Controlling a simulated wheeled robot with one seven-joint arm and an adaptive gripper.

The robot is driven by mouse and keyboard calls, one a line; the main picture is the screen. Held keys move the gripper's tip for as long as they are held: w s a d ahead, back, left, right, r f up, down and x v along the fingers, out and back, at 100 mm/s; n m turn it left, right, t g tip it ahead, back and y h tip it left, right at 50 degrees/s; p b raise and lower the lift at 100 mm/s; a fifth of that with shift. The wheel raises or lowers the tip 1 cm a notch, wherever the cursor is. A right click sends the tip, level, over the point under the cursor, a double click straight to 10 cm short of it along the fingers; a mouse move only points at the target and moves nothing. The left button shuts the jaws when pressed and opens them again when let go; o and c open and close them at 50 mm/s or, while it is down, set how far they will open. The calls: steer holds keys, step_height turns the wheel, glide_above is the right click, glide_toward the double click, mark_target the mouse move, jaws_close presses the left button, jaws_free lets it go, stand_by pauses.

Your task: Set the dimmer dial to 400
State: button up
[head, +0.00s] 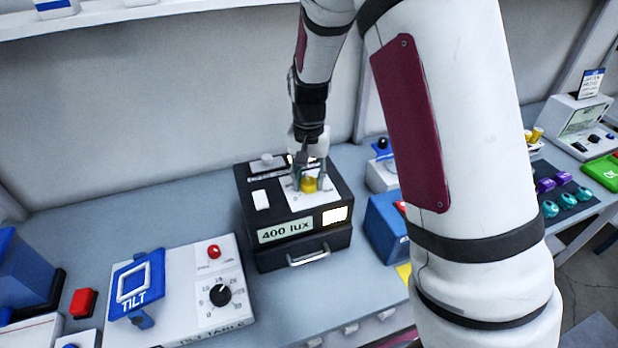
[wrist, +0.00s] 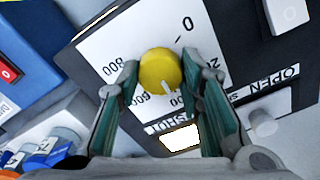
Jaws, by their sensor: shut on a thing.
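The dimmer dial is a yellow knob (head: 310,185) on a white scale plate on top of a black box (head: 262,215). The box's front label (head: 286,229) reads "400 lux". My gripper (head: 308,178) reaches down onto the knob from above and is shut on it. In the wrist view the knob (wrist: 160,70) sits between my two fingers. Its white mark points down and right, between the printed 600 and the partly hidden 200. A lit window (wrist: 180,137) shows below the dial.
A tilt table unit (head: 185,290) with a black dial and red button stands to the left. A blue box (head: 385,225) stands close on the right. On the box top, a small knob (wrist: 262,122) sits near the OPEN label. Free bench (head: 325,290) lies in front.

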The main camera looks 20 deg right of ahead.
mark_target(308, 181)
steer(key=o, duration=1.2)
steer(key=shift+c, duration=0.2)
step_height(308, 181, up, 12)
